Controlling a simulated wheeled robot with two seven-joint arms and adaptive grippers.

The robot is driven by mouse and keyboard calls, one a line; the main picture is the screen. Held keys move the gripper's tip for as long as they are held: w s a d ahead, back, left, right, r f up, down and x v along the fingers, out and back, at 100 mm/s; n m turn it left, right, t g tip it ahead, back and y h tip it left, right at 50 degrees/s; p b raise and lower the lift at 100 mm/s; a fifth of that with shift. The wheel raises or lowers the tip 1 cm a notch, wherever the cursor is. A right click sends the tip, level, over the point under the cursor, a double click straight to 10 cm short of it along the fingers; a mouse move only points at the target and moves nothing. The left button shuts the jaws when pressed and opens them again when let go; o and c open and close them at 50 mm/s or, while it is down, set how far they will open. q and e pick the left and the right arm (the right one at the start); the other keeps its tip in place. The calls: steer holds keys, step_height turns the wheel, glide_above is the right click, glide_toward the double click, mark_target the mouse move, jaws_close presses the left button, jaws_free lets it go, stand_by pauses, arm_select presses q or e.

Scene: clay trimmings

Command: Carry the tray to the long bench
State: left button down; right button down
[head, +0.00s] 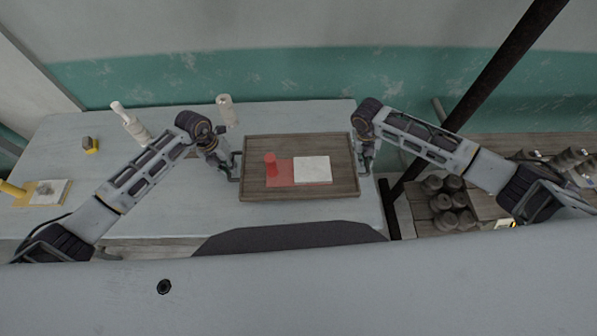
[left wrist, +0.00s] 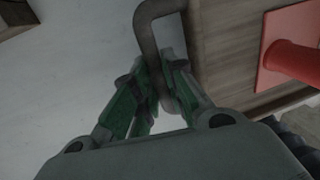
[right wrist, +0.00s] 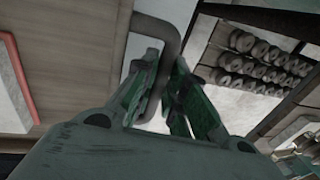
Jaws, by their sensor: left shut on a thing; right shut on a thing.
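The brown wooden tray (head: 255,150) lies level over the light table, near its right end; I cannot tell whether it touches the table. On it are a red plate with an upright red peg (head: 271,160) and a white slab (head: 313,169). My left gripper (head: 235,168) is shut on the tray's left handle, a grey bar (left wrist: 147,30). My right gripper (head: 364,163) is shut on the right handle, which shows in the right wrist view (right wrist: 170,45). The long bench is not clearly identifiable.
A dark slanted post (head: 480,95) stands right of the tray. Beyond it, dark round pieces (head: 447,203) sit on wooden shelving.

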arm_select(q)
steer(key=shift+f, duration=0.15)
arm_select(e)
steer(key=shift+f, duration=0.15)
